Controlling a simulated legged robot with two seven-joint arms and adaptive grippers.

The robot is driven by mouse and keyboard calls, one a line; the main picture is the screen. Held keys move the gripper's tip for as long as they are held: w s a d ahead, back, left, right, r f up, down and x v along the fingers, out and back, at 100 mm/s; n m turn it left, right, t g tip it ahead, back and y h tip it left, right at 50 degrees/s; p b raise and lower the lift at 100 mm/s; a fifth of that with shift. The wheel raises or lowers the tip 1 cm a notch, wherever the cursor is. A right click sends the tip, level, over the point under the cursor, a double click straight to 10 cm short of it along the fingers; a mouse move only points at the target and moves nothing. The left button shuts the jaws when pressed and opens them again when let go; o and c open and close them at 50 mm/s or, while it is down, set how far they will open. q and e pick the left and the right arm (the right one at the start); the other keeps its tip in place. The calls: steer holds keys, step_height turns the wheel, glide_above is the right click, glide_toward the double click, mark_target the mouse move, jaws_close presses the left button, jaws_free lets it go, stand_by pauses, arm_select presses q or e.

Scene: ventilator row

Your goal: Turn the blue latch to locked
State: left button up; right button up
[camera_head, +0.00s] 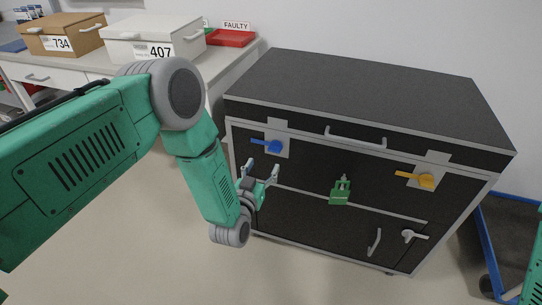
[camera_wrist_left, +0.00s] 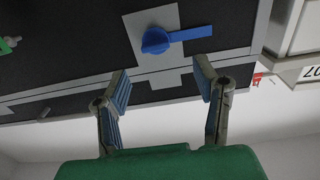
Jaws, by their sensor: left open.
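The blue latch (camera_head: 268,146) is on a grey plate at the upper left of the black case's front (camera_head: 300,205). Its handle points left, roughly level, in the head view. In the left wrist view the blue latch (camera_wrist_left: 172,39) lies just beyond my fingertips, its round hub left of the handle. My left gripper (camera_head: 262,170) is open and empty, below and in front of the latch. Its two fingers also show in the left wrist view (camera_wrist_left: 163,88), spread apart, with no contact visible. My right gripper is not in view.
A handle (camera_head: 355,138) runs along the top. A counter with a white box (camera_head: 150,38) and red tray (camera_head: 232,38) stands behind left. The floor before the case is clear.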

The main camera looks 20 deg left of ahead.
mark_target(274, 151)
arm_select(q)
steer(key=w, duration=0.2)
steer(key=w+d+b, duration=0.1)
steer(key=w, duration=0.3)
steer(key=shift+w+d, duration=0.1)
steer(key=shift+d, duration=0.2)
steer(key=shift+w+a+b, duration=0.3)
steer(key=shift+w+a, duration=0.1)
steer(key=shift+w, duration=0.15)
steer(key=shift+a, duration=0.25)
steer(key=shift+d, duration=0.4)
jaws_close()
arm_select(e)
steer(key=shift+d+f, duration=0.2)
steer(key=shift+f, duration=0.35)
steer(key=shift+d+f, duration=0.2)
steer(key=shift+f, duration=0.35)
